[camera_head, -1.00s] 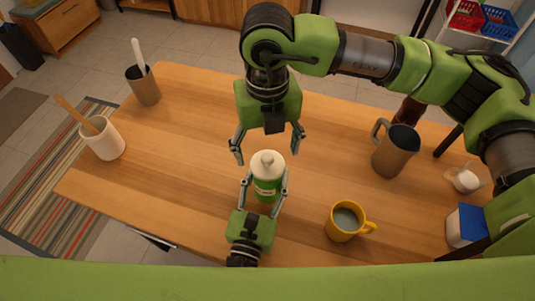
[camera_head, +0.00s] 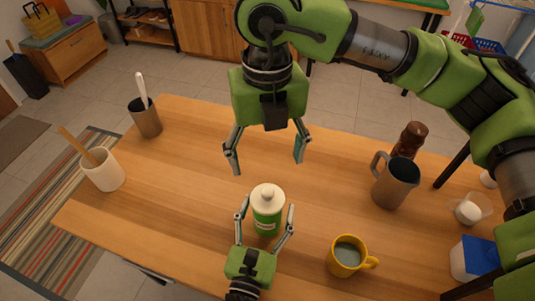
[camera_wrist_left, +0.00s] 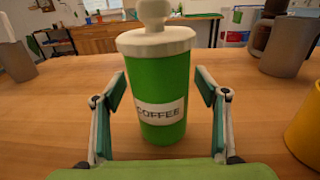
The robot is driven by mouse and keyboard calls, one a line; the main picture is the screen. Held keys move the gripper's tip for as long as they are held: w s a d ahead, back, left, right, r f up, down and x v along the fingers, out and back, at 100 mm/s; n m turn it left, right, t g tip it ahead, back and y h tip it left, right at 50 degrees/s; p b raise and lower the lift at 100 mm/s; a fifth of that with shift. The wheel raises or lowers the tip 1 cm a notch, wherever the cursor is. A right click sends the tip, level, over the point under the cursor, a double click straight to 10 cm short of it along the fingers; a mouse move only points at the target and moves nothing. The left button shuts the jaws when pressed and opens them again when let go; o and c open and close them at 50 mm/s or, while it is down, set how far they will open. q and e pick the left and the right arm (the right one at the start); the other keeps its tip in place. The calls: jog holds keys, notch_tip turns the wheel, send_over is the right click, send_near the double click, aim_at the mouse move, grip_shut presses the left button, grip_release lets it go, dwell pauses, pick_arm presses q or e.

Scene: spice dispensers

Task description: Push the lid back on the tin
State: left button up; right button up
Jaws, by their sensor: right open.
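The green tin (camera_head: 267,222) stands upright on the wooden table (camera_head: 190,195). Its label reads COFFEE in the left wrist view (camera_wrist_left: 162,108). The cream lid (camera_head: 267,196) with a round knob sits level on its top, with no gap that I can see. My left gripper (camera_head: 268,208) is open, one finger on each side of the tin, with space between fingers and tin. My right gripper (camera_head: 266,160) is open and empty, pointing down, above and behind the lid and apart from it.
A yellow mug (camera_head: 345,257) stands right of the tin near the front. A grey pitcher (camera_head: 395,183) and a brown bottle (camera_head: 409,139) stand farther right. A white crock (camera_head: 104,170) and a brown cup (camera_head: 146,120) stand at the left. The table between is clear.

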pick_arm(q)
jog(key=v, duration=1.2)
jog(key=shift+f, duration=0.1)
dwell(0.4)
